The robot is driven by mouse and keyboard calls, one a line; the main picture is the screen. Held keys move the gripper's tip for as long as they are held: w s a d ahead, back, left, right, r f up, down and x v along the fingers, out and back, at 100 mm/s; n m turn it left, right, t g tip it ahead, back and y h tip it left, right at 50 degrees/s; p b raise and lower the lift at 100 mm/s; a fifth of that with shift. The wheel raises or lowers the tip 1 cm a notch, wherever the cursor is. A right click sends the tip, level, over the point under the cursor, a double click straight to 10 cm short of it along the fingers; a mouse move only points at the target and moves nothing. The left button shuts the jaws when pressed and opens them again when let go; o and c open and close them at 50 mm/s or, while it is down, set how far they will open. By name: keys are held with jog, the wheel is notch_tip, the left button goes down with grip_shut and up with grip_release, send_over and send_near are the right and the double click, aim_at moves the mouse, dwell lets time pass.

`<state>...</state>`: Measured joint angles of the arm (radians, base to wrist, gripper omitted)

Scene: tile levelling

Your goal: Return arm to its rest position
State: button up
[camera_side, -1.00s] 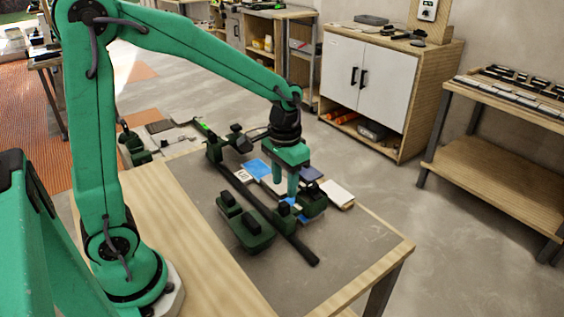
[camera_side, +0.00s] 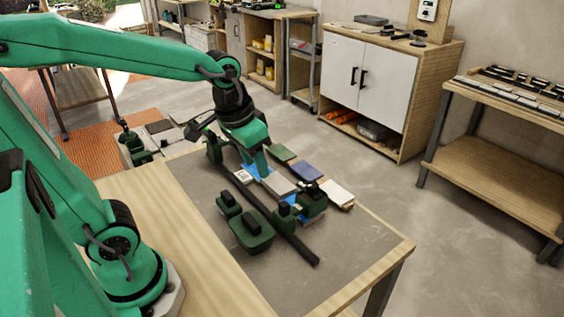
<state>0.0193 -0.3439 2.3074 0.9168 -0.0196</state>
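My gripper (camera_side: 262,168) hangs at the end of my green arm, over the far part of the grey work mat (camera_side: 330,275). It points down above the small tiles, and its fingertips are too small and overlapped to show whether they are apart. I see nothing clearly held in it. Below and beside it lie a grey-beige tile (camera_side: 279,184), a white tile (camera_side: 338,193), a dark blue tile (camera_side: 305,171) and a green tile (camera_side: 281,153). A small white marked card (camera_side: 243,176) lies to the left of the fingers.
A long dark bar (camera_side: 290,240) crosses the mat. The mat's near right part is clear. A white cabinet (camera_side: 385,82) stands behind the table.

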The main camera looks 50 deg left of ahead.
jog(key=s+r+t, duration=0.2)
jog(key=s, duration=0.4)
jog(key=shift+s+a+r+t, duration=0.3)
jog(key=shift+r, duration=0.05)
dwell(0.9)
